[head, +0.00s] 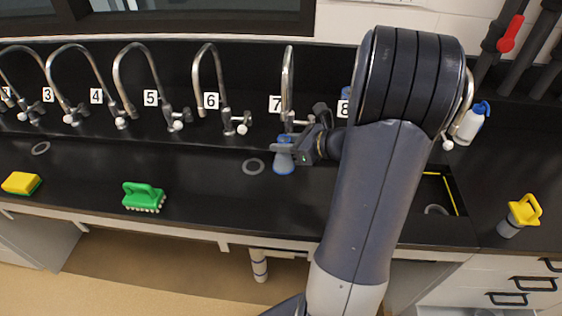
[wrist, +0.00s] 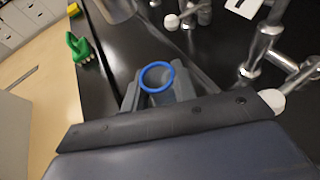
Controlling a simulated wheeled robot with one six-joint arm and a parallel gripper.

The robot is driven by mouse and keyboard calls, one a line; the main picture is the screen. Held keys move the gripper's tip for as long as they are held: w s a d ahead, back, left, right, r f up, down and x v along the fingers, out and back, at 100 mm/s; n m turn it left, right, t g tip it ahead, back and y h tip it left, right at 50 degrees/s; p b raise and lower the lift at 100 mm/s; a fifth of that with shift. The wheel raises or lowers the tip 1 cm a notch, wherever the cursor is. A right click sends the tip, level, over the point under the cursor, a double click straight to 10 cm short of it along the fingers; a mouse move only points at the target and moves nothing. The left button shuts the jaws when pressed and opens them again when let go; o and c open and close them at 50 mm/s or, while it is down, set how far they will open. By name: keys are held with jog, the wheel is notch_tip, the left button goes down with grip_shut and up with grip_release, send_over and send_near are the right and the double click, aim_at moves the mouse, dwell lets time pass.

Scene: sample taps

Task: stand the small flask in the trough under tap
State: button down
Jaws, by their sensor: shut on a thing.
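The small flask (head: 284,167) is in my gripper, in front of tap 7 (head: 288,85) in the head view. Its blue rim (wrist: 158,77) faces the camera in the wrist view. My gripper (head: 284,150) is shut on the flask from the right; it also shows in the wrist view (wrist: 158,92). The flask looks about upright. I cannot tell whether its base touches the black trough surface (head: 215,165). A grey ring (head: 253,166) lies just left of the flask. Tap 8 is mostly hidden behind my arm.
Several curved taps, such as tap 6 (head: 222,90), line the back. A green brush (head: 144,197) and a yellow sponge (head: 21,183) lie at left. A blue-capped bottle (head: 470,122), a yellow-handled brush (head: 522,213) and a yellow-edged recess (head: 452,190) are at right.

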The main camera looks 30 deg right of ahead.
aim_at(290, 159)
jog(key=shift+f, duration=3)
jog(key=shift+f, duration=0.2)
jog(key=c, duration=1.1)
grip_release()
jog(key=shift+c, duration=0.2)
jog(key=shift+r, duration=0.1)
jog(key=shift+r, duration=0.2)
jog(key=v, duration=1.2)
jog(key=shift+b, duration=0.4)
